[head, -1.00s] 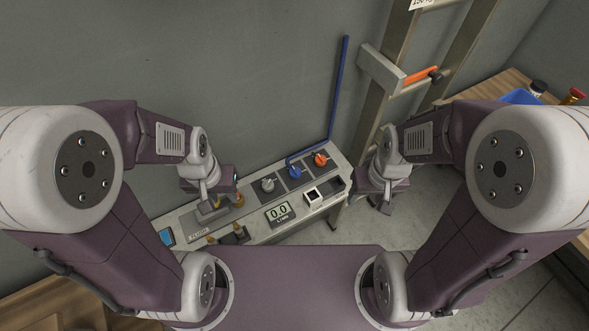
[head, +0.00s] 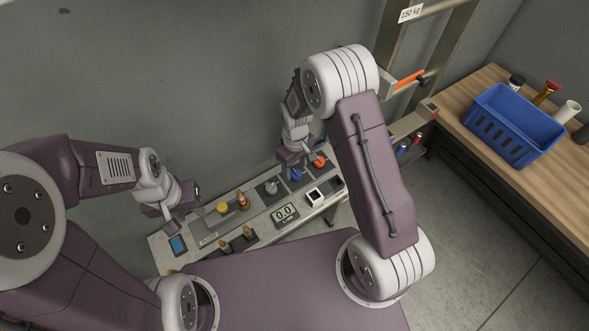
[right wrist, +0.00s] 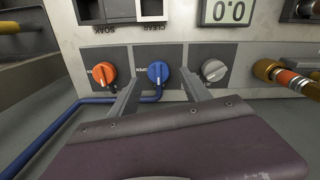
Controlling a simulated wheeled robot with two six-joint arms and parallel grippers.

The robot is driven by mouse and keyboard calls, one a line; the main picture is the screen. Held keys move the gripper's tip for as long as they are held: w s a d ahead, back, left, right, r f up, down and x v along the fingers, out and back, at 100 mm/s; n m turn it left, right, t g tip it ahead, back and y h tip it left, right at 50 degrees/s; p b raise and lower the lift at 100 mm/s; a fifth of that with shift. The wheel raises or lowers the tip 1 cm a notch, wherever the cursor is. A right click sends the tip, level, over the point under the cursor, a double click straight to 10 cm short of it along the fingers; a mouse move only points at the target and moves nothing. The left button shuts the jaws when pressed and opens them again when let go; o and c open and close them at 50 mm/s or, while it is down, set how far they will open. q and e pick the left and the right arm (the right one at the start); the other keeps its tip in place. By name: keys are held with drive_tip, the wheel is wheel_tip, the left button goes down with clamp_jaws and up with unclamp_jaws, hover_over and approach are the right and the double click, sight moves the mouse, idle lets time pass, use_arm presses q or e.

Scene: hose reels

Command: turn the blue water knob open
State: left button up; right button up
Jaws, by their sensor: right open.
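The blue knob (right wrist: 158,72) sits on the panel front in the right wrist view, with a white pointer line running roughly up and down the picture. In the head view the blue knob (head: 296,174) is partly covered by my right wrist. My right gripper (right wrist: 160,77) is open, with one finger on each side of the blue knob; I cannot tell whether they touch it. In the head view my right gripper (head: 289,160) is above the knobs. My left gripper (head: 188,198) hangs over the panel's left end, its fingers not clear.
An orange knob (right wrist: 104,74) and a grey knob (right wrist: 214,70) flank the blue one closely. A blue hose (right wrist: 60,122) runs below. The display (head: 285,214) reads 0.0. A blue basket (head: 512,125) stands on the wooden bench at right.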

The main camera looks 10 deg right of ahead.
sight(296, 173)
wheel_tip(296, 173, down, 2)
drive_tip(key=shift+f, duration=0.25)
drive_tip(key=shift+d+f, duration=0.25)
drive_tip(key=shift+f, duration=0.05)
drive_tip(key=shift+a, duration=0.15)
drive_tip(key=c, duration=0.6)
clamp_jaws()
